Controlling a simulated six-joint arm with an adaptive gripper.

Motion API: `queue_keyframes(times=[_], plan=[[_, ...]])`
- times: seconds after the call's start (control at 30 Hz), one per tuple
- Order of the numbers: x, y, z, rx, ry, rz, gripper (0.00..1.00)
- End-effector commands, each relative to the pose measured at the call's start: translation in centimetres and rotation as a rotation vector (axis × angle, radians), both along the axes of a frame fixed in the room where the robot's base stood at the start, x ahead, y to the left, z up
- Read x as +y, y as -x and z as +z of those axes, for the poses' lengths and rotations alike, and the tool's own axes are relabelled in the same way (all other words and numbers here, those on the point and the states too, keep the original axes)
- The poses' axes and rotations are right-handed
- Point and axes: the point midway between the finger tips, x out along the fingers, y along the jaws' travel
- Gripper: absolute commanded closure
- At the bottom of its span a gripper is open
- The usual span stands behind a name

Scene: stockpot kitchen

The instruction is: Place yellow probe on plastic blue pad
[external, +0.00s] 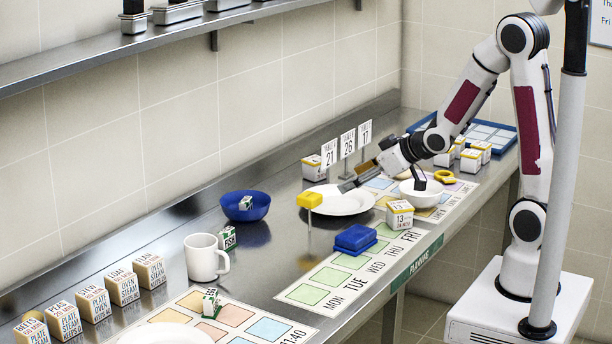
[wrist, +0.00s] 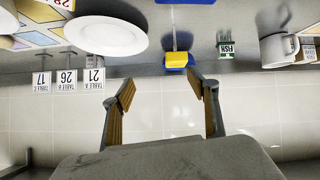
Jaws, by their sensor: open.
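The yellow probe (external: 310,200) has a blocky yellow head and a thin stem pointing down to the counter, left of the white plate. In the wrist view its head (wrist: 178,60) lies beyond my fingertips, overlapping a blue shape behind it. The plastic blue pad (external: 355,239) is a stacked blue block on the weekday planning sheet; part of a blue block (wrist: 185,1) shows at the wrist view's top edge. My gripper (external: 350,184) is open and empty above the plate's far side, right of the probe. Its spread fingers (wrist: 163,90) also show in the wrist view.
The white plate (external: 346,204) lies beside the probe. A blue bowl (external: 240,207) and white mug (external: 202,259) stand left. Table-number cards (external: 347,144) stand near the wall. A white bowl (external: 421,193) and labelled boxes (external: 399,214) are right of the plate.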

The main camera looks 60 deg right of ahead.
Motion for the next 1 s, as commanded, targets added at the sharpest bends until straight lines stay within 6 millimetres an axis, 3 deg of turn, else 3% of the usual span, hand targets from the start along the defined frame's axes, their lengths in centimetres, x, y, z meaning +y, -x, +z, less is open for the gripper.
queue_keyframes(times=[0.5,1.0], plan=[[1.4,-3.4,-5.1,-0.141,-0.107,0.1,0.41],[2.1,-3.9,-6.3,-0.202,-0.162,0.129,0.41]])
